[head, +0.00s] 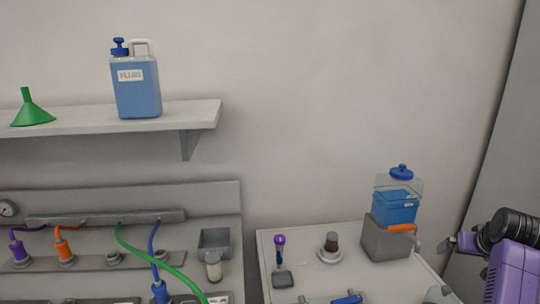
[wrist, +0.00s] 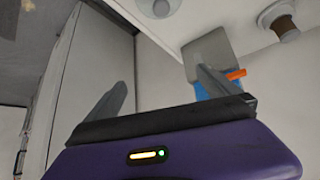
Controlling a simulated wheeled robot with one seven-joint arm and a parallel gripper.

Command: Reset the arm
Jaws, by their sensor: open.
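My gripper (wrist: 163,88) shows in the wrist view with two grey fingers spread apart and nothing between them. In the head view my purple arm (head: 513,272) is at the right edge, beside the right-hand bench. The fluid dispenser (head: 395,208), a blue-filled clear tank with a blue lid on a grey base, stands on that bench to the left of my arm. The dispenser's grey base (wrist: 207,52) and orange lever (wrist: 236,74) show beyond the right finger in the wrist view, partly hidden by it. The gripper touches nothing that I can see.
The right bench (head: 300,240) holds a brown-topped round part (head: 331,243) and a purple-topped tool (head: 280,250). A left panel carries purple, orange, green and blue cables. A shelf (head: 190,115) holds a blue fluid jug (head: 136,85) and a green funnel (head: 32,110). A grey wall stands at right.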

